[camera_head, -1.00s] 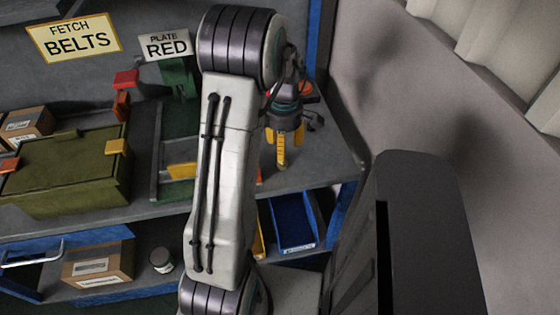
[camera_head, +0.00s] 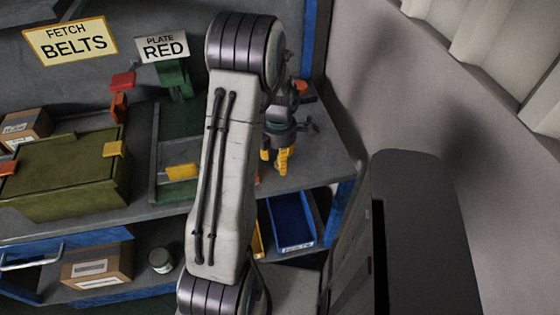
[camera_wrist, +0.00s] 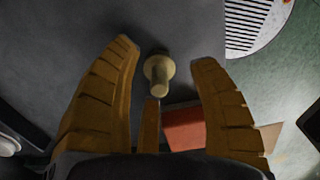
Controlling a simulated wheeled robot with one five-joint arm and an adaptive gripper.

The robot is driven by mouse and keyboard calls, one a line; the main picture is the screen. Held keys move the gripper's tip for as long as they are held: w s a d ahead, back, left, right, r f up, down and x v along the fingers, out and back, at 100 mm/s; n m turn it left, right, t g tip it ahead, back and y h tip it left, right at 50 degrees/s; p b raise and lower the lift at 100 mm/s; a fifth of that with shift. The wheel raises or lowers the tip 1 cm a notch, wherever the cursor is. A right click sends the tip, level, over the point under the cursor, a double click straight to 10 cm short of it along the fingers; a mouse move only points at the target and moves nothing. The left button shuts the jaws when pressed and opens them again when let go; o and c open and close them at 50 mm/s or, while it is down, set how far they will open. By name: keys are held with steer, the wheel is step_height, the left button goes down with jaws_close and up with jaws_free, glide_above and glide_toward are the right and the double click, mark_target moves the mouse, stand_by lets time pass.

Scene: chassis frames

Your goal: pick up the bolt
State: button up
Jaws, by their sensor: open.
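The bolt (camera_wrist: 158,72) is small, pale brass in colour, with a round flanged head. In the wrist view it is on the grey surface, just beyond and between my gripper's fingertips. My gripper (camera_wrist: 165,62) has its yellow-brown ribbed fingers spread, with nothing held between them; a third finger shows low in the middle. In the head view my gripper (camera_head: 279,160) hangs over the right end of the workbench, with yellow fingers pointing down. The bolt cannot be made out in the head view.
A red block (camera_wrist: 184,128) lies close by the right finger. A round slotted disc (camera_wrist: 248,22) is at the upper right. On the bench are an olive case (camera_head: 65,175) and a yellow block (camera_head: 181,172). A blue bin (camera_head: 291,219) is on the shelf below.

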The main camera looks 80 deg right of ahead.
steer(key=shift+f, duration=1.1)
steer(key=shift+c, duration=0.2)
jaws_close()
